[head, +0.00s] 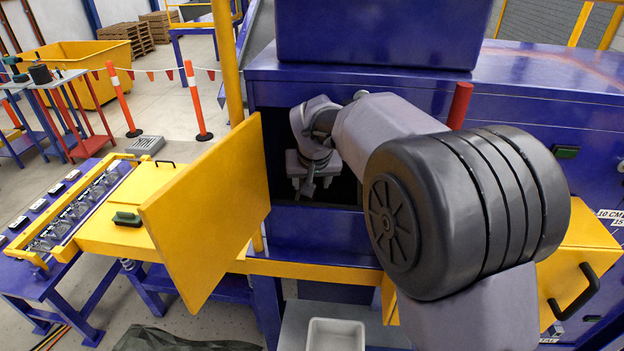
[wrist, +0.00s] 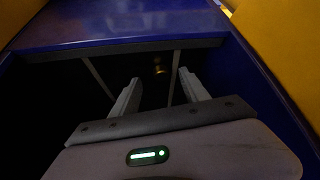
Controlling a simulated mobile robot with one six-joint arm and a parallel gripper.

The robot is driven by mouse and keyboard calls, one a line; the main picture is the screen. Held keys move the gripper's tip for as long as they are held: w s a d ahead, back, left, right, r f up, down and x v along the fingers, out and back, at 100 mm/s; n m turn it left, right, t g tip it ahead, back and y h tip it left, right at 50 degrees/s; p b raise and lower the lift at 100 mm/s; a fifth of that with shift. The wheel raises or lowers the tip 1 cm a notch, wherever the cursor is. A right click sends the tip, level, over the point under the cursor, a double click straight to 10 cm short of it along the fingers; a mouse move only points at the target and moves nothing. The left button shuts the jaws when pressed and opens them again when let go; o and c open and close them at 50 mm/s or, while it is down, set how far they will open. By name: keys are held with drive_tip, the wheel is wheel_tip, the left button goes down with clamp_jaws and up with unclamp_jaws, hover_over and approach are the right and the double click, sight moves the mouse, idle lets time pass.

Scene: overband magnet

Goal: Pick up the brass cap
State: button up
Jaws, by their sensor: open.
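A small, dim brass-coloured glint (wrist: 159,70) shows deep in the dark opening in the wrist view, beyond my fingertips. It may be the brass cap, but its shape is too dark to tell. My gripper (wrist: 160,85) is open, with its two grey fingers apart and only dark space between them. In the head view my gripper (head: 308,190) hangs pointing down in the opening of the blue machine (head: 315,231). No brass cap is visible in the head view; the inside of the opening is dark there.
A yellow door (head: 208,212) stands swung open at the left of the opening. The blue machine edges also frame the wrist view. A pale tray (head: 336,334) sits below, and a yellow-topped bench (head: 120,203) stands left.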

drive_tip(key=shift+w, duration=0.4)
drive_tip(key=x, duration=0.5)
drive_tip(key=shift+w+a, duration=0.1)
drive_tip(key=shift+w, duration=0.2)
drive_tip(key=shift+s, duration=0.15)
clamp_jaws()
